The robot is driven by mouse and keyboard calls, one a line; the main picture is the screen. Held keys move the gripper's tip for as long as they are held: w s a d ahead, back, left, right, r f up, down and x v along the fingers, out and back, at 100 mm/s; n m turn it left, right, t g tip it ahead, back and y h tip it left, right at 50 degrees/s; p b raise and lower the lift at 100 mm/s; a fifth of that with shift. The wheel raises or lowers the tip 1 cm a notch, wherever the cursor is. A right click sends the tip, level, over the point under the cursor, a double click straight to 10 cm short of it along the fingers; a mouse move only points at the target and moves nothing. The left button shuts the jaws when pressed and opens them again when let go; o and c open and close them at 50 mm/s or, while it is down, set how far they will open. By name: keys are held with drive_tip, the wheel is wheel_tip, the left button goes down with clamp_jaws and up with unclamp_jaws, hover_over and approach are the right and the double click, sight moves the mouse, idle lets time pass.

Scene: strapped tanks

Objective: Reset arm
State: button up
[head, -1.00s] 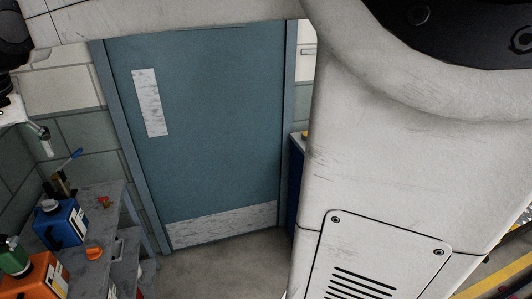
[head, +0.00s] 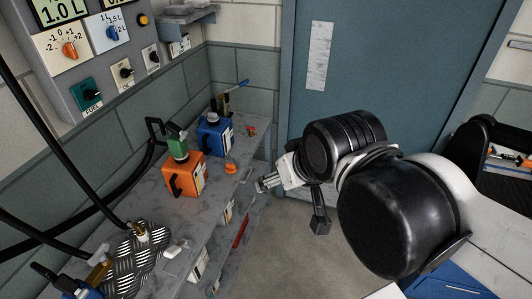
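My arm reaches in from the right, with large black joints and white links. My gripper (head: 266,183) is at its end, small and metallic, at the right front edge of the grey workbench (head: 190,229). Its fingertips are too small to tell open from shut, and nothing clear shows between them. An orange canister (head: 187,177) with a green top stands on the bench left of the gripper. A blue canister (head: 212,136) stands behind it. An orange cap (head: 231,168) lies on the bench between the orange canister and the gripper.
A control panel (head: 103,60) with knobs and displays hangs above the bench. Black hoses (head: 75,185) run across the left, near a metal tread plate (head: 135,255). Another blue container (head: 80,290) is at bottom left. A blue-grey door (head: 390,60) is behind the arm. Bare floor (head: 300,255) shows between.

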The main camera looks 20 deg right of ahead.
wheel_tip(320, 180, down, 9)
drive_tip(key=b, duration=0.9)
drive_tip(key=shift+c, duration=0.2)
